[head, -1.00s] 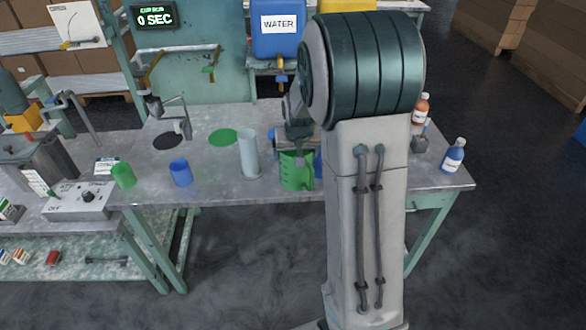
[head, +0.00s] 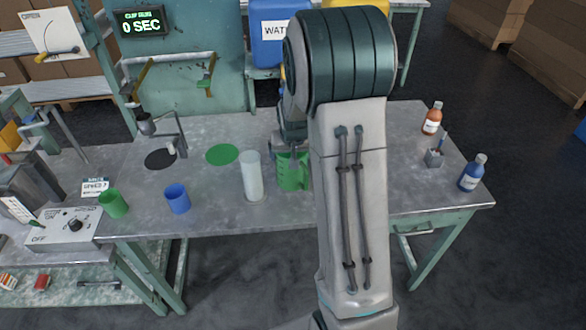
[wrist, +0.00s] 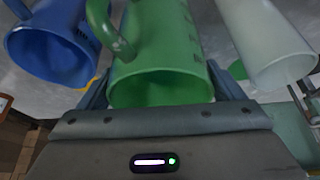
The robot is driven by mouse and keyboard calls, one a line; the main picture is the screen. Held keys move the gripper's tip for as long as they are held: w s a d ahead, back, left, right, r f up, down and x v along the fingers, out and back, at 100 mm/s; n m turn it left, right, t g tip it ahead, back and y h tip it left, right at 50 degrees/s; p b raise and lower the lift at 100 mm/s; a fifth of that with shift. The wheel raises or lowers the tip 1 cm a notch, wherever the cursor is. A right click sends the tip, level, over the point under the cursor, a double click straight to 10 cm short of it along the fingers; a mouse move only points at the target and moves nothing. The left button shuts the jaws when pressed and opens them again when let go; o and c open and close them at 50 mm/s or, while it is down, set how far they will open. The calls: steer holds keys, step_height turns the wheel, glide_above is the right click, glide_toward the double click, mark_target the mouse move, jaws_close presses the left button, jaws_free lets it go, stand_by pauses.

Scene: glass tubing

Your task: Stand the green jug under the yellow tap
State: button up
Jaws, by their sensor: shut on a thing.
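The green jug (head: 291,174) is upright at the middle of the table, left of my arm's column. My gripper (head: 291,148) is shut on it from behind its upper part. In the wrist view the green jug (wrist: 160,60) fills the space between my fingers (wrist: 160,92), with its handle toward the left. I cannot tell how far its base is off the table. A yellow container (head: 357,4) shows at the top behind my arm. My arm hides the area below it, so I cannot make out a yellow tap.
A pale cylinder (head: 252,177) stands close left of the jug. A blue jug (wrist: 50,45) is near it in the wrist view. A blue water container (head: 270,32) is at the back. A green disc (head: 222,154) marks clear table. Bottles (head: 473,173) stand right.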

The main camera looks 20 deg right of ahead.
mark_target(286, 178)
steer(key=shift+f+p, duration=0.3)
steer(key=shift+f, duration=2.3)
steer(key=shift+f, duration=0.2)
steer(key=o, duration=1.1)
steer(key=shift+r, duration=0.1)
